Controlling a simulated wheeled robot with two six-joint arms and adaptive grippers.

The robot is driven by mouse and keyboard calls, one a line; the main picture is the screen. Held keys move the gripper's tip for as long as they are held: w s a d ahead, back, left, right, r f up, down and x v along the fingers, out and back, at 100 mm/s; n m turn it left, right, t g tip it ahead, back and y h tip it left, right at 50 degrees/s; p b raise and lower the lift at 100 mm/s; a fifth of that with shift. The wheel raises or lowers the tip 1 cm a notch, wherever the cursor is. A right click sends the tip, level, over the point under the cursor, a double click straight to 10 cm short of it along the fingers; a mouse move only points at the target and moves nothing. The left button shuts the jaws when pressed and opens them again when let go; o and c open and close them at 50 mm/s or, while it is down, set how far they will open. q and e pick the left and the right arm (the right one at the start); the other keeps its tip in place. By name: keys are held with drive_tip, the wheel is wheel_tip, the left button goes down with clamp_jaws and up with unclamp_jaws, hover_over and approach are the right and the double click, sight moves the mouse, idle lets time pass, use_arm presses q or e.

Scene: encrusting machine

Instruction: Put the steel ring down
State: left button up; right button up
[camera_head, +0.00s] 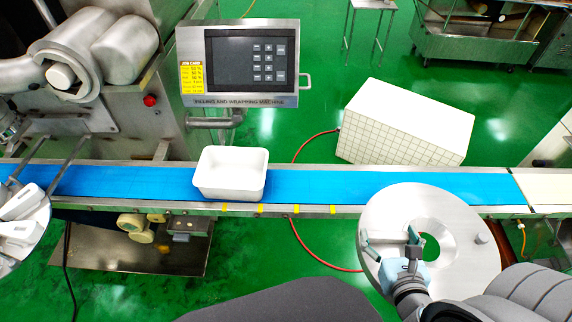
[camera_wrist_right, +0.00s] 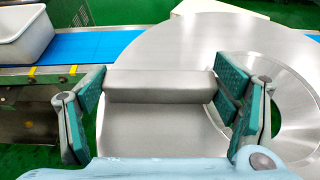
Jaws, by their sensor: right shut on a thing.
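The steel ring (camera_head: 462,262) is a large, flat, shiny disc with a round hole, at the lower right of the head view. It overlaps the conveyor's front edge in the picture; its exact height cannot be told. My right gripper (camera_head: 391,243) is at the ring's left part, beside the hole. In the right wrist view the ring (camera_wrist_right: 185,45) fills the right side, and the gripper's green-padded fingers (camera_wrist_right: 160,86) are shut on a grey bar-shaped grip on it. The fingers hide part of the ring. My left gripper is not in view.
A blue conveyor belt (camera_head: 330,187) runs across the view, carrying a white tub (camera_head: 232,190). A control panel (camera_head: 252,62) stands behind it. A white tiled box (camera_head: 400,125) is beyond the belt. A round plate with white parts (camera_head: 20,228) is at the left edge.

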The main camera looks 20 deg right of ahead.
drive_tip(key=w+a+r+p, duration=0.15)
drive_tip(key=w+r, duration=0.25)
drive_tip(key=w, duration=0.5)
drive_tip(key=w+a+r+p, duration=0.1)
drive_tip(key=w+r+p, duration=0.15)
drive_tip(key=w, duration=0.65)
drive_tip(key=w+a+r+p, duration=0.1)
drive_tip(key=w+a+r, duration=0.1)
drive_tip(key=w+r, duration=0.5)
drive_tip(key=f+b, duration=0.3)
drive_tip(key=f, duration=0.4)
drive_tip(key=w+f+b, duration=0.1)
drive_tip(key=f+b, duration=0.2)
drive_tip(key=f, duration=0.5)
drive_tip(key=w+f+b, duration=0.1)
drive_tip(key=f+b, duration=0.2)
drive_tip(key=f, duration=0.5)
drive_tip(key=shift+d, duration=0.15)
drive_tip(key=shift+r, duration=0.25)
drive_tip(key=shift+f, duration=0.1)
drive_tip(key=o, duration=1.7)
